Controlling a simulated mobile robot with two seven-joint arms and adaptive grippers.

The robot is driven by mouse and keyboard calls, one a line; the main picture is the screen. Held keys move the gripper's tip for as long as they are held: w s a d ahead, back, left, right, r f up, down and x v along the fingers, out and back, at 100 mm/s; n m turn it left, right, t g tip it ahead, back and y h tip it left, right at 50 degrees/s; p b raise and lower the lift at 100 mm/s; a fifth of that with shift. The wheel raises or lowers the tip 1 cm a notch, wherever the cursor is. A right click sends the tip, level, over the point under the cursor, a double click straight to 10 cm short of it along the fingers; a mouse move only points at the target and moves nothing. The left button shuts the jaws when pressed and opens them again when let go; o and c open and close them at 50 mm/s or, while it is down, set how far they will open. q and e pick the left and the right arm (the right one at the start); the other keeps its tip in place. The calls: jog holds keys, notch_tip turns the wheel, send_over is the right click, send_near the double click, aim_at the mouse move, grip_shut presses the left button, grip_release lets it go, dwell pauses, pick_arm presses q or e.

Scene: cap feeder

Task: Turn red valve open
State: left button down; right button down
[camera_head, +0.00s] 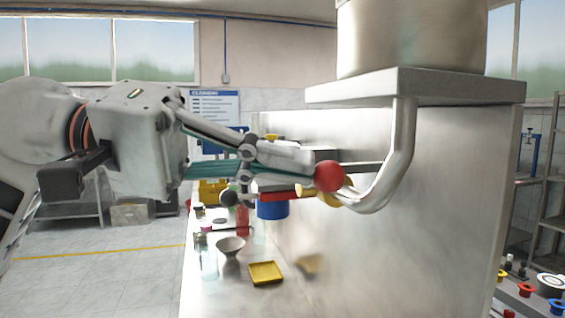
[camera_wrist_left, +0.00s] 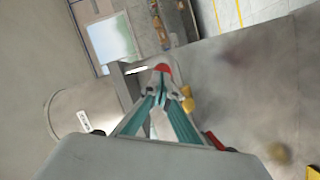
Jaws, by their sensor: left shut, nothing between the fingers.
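A red ball (camera_head: 329,176) shows beside the steel pipe's lower bend, at the tips of my left gripper (camera_head: 312,163). It also shows as a red knob (camera_wrist_left: 163,67) just beyond the fingertips in the left wrist view. A red lever (camera_head: 280,197) with a dark end ball (camera_head: 229,198) runs left from a yellow fitting (camera_head: 326,196) below the fingers. In the wrist view the yellow fitting (camera_wrist_left: 188,100) and red lever (camera_wrist_left: 214,140) lie right of the gripper (camera_wrist_left: 162,88). My left gripper is shut and empty. Contact with the ball cannot be told. My right gripper is not in view.
The bent steel pipe (camera_head: 402,150) comes down from a shelf (camera_head: 420,86) under a large steel tank (camera_head: 410,35). A steel wall stands behind. Below, the bench holds a blue container (camera_head: 272,209), a bowl (camera_head: 231,246) and a yellow tray (camera_head: 266,273).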

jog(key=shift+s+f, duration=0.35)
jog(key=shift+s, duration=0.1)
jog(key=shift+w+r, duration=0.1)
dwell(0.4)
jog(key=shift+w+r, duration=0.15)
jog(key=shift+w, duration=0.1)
